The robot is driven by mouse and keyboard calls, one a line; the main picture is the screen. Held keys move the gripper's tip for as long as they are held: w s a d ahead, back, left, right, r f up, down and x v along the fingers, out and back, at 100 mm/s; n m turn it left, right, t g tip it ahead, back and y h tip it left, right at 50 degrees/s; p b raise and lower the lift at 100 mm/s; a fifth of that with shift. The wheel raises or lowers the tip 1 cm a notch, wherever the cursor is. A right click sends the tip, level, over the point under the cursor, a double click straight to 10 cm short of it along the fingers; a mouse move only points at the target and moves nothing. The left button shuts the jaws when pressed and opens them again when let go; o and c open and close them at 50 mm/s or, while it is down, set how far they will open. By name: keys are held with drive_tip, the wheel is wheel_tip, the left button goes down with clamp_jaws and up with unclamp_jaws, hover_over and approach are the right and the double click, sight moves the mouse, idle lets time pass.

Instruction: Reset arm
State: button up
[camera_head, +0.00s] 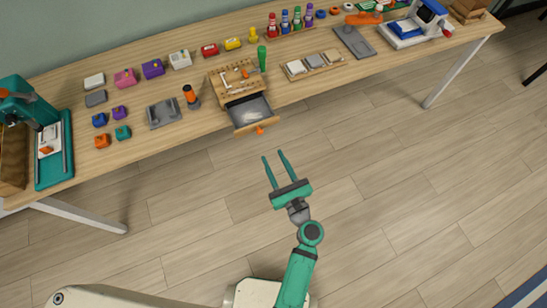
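My gripper (279,162) is green with two long fingers, spread apart with nothing between them. It hangs over the wooden floor (360,190), in front of the workbench, and points toward it. My green and grey arm reaches up from the bottom of the view. A small wooden drawer unit (218,92) stands on the bench beyond the gripper. Its drawer (248,110) is pulled out, with a dark, seemingly empty inside and an orange knob (260,131). The knob is apart from my fingertips.
The workbench (310,92) holds small coloured blocks, a green upright object (262,58), bottles in a rack (285,32), a grey tray (164,113) and an orange-and-dark tool (191,96). Green (20,105) and blue-white (415,25) machines stand at the ends. The floor around my gripper is clear.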

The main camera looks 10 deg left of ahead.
drive_tip(key=shift+f, duration=0.1)
idle(0.3)
drive_tip(key=s+d+f+n+g+h, duration=0.1)
drive_tip(key=s+d+f+n+h, duration=0.2)
drive_tip(key=s+n, duration=0.4)
drive_tip(key=s+d+f+n+g+h, duration=0.1)
drive_tip(key=s+d+f+n+h, duration=0.15)
drive_tip(key=s+n+h, duration=0.45)
drive_tip(key=s+r+n+t, duration=0.2)
drive_tip(key=s+r+n, duration=1)
drive_tip(key=r+n, duration=0.2)
drive_tip(key=shift+s+a+n, duration=0.25)
drive_tip(key=shift+s+n, duration=0.05)
drive_tip(key=shift+n, duration=0.5)
